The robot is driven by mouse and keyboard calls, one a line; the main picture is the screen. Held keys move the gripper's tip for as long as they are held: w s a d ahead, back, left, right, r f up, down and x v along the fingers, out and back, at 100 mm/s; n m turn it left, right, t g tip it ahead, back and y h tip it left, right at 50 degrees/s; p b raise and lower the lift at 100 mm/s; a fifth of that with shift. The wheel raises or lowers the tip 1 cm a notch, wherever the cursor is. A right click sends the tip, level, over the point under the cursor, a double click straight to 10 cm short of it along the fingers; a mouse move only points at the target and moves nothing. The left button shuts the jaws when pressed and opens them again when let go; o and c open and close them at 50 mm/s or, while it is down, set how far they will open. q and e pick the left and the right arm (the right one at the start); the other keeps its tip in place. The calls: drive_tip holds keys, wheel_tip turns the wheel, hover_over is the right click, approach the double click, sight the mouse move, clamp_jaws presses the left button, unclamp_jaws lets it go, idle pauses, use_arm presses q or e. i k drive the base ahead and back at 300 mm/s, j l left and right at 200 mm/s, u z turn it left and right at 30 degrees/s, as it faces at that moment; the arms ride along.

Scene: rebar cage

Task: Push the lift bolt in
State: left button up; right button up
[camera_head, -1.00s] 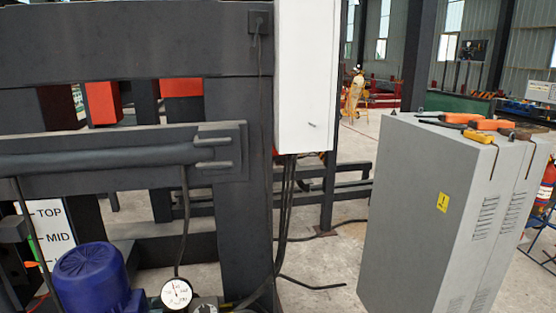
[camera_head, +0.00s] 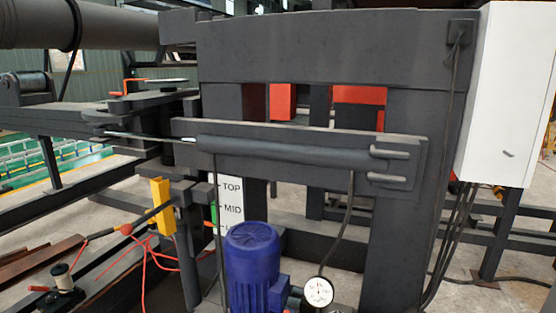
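I cannot tell for certain which part is the lift bolt. A dark cylinder (camera_head: 290,152) lies along the front of the machine frame, with a thin bright rod (camera_head: 150,137) reaching left from it. Two short grey pins (camera_head: 388,153) stick out at the cylinder's right end. A yellow bracket (camera_head: 162,205) stands at the lower left, with a dark bar through or beside it and a red-orange knob (camera_head: 126,229) near the bar. A scale plate (camera_head: 231,205) reads TOP and MID; its lower part is hidden by the blue motor. Neither gripper is in view.
A blue motor (camera_head: 252,262) and a round dial gauge (camera_head: 318,291) stand low in front. A white box (camera_head: 507,95) is at the right. Red cables (camera_head: 148,258) hang at the lower left, near a spool-like part (camera_head: 62,275). Open floor (camera_head: 105,205) shows at left.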

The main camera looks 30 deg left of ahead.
sight(127, 229)
drive_tip(key=u, duration=0.9)
